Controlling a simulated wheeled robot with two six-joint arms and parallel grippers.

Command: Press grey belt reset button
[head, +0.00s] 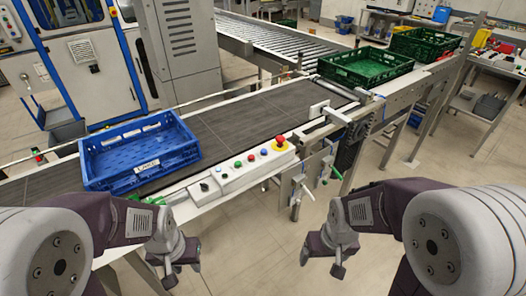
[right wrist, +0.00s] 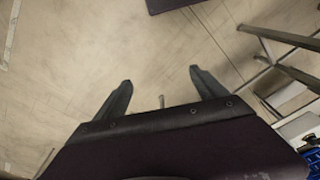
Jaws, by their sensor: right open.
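The light grey control panel (head: 228,172) runs along the near side of the belt. It carries a row of small buttons: a dark knob, a bluish one, a green button (head: 238,163), a red button (head: 250,157), another bluish one and a red mushroom button (head: 281,141) on yellow. Which one is the grey reset button is too small to tell. My left gripper (head: 181,270) hangs below and in front of the panel, apart from it; its jaw gap is unclear. My right gripper (head: 322,264) is open and empty over the floor, right of the panel; its spread fingers show in the right wrist view (right wrist: 160,77).
A blue crate (head: 140,172) sits on the dark conveyor belt (head: 255,118) at the left. Green crates (head: 365,83) stand at the far end. A metal frame with brackets (head: 318,165) juts out right of the panel. The floor between my arms is clear.

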